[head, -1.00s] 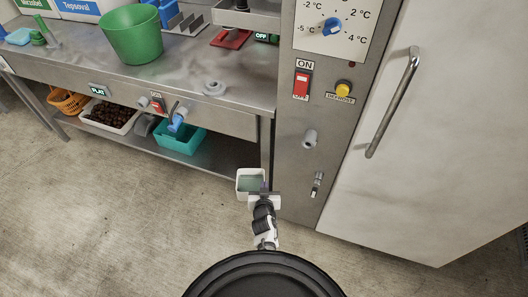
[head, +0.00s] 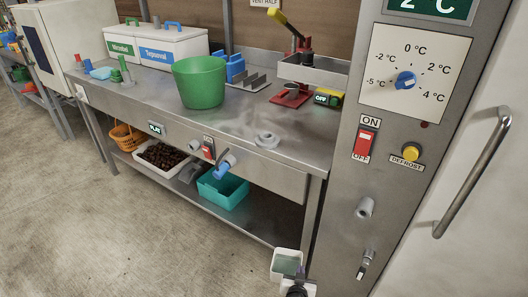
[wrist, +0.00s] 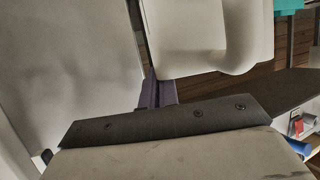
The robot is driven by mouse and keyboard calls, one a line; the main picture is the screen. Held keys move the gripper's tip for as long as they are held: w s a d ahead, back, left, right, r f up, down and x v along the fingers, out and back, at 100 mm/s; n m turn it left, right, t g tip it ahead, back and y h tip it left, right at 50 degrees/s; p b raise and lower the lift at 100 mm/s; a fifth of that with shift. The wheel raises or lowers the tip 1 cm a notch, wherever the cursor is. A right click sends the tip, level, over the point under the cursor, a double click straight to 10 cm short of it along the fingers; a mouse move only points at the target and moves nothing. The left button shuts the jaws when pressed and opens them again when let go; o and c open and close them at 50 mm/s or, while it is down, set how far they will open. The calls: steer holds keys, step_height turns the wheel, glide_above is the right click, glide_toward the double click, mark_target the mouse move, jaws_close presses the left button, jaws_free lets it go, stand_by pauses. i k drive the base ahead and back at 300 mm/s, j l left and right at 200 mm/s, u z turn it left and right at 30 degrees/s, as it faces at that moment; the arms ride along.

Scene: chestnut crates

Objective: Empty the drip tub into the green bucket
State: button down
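The drip tub (head: 287,255) is a small white square tub with greenish liquid inside. In the head view it is at the bottom, just left of the steel cabinet. My gripper (head: 298,283) is at its near side, cut by the lower frame edge. In the wrist view the tub's white wall (wrist: 205,35) is close, and my purple-padded fingers (wrist: 158,93) look closed at its edge; the exact contact is partly hidden. The green bucket (head: 200,84) stands upright on the steel bench, up and left of the tub. Its inside bottom is hidden.
The steel bench (head: 130,97) has a grey drain ring (head: 266,140) right of the bucket and a red-based press (head: 291,95) behind. A teal bin (head: 222,190) and a white crate of chestnuts (head: 158,172) sit on the lower shelf. The cabinet (head: 345,235) is close right.

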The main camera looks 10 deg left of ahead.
mark_target(200, 81)
steer(key=j, duration=2.7)
steer(key=z, duration=0.05)
